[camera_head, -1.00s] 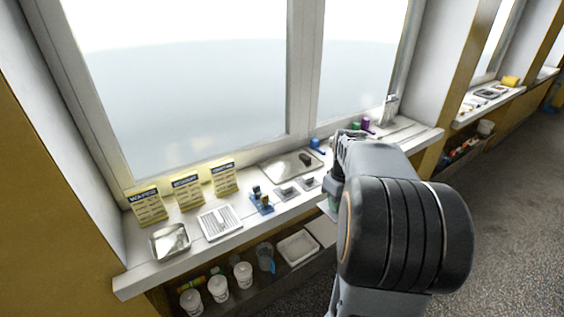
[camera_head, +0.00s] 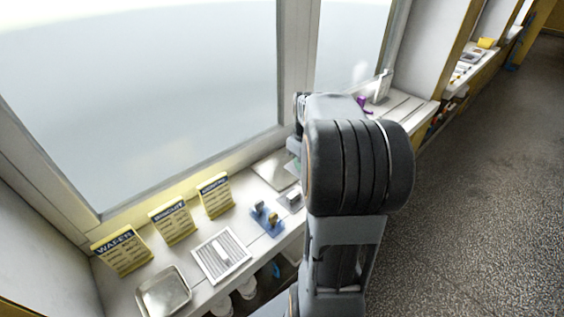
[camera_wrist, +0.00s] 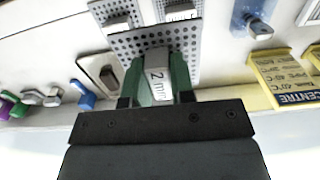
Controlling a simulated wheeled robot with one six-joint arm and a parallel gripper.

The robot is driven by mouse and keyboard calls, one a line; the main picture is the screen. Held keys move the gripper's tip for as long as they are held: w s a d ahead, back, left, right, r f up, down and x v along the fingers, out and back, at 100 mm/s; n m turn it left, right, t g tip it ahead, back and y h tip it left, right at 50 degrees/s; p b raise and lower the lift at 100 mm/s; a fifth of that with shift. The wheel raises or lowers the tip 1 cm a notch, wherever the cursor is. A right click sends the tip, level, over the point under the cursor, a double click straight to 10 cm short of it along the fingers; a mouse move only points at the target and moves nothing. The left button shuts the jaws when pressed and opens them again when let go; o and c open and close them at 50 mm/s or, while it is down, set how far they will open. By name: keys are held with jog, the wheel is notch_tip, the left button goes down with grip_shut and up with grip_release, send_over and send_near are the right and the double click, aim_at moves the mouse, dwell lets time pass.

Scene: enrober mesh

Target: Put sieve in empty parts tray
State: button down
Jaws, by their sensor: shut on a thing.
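My gripper (camera_wrist: 157,72) is shut on the sieve (camera_wrist: 150,42), a grey perforated metal plate with a raised grip marked "2 mm". The green fingers stand on both sides of that grip. The plate is close to the camera, above the sill. An empty shiny metal tray (camera_head: 163,292) lies at the near left end of the sill, well left of my gripper. I cannot tell from any marking whether it is the parts tray.
Wafer (camera_head: 122,250), biscuit (camera_head: 173,222) and centre (camera_head: 214,195) signs stand along the window.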

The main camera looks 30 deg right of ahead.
jog(key=w+f+p, duration=0.1)
jog(key=w+f, duration=0.2)
jog(key=w, duration=0.4)
send_over(283, 174)
jog(key=s, duration=0.1)
notch_tip(283, 174, down, 5)
jog(key=shift+s+r, duration=0.15)
jog(key=shift+r, duration=0.05)
jog(key=shift+w+f+p, duration=0.35)
jog(key=shift+w+f, duration=0.15)
jog(key=shift+f, duration=1.7)
jog(key=shift+f, duration=0.1)
jog(key=c, duration=1)
grip_release()
jog(key=shift+o, duration=0.2)
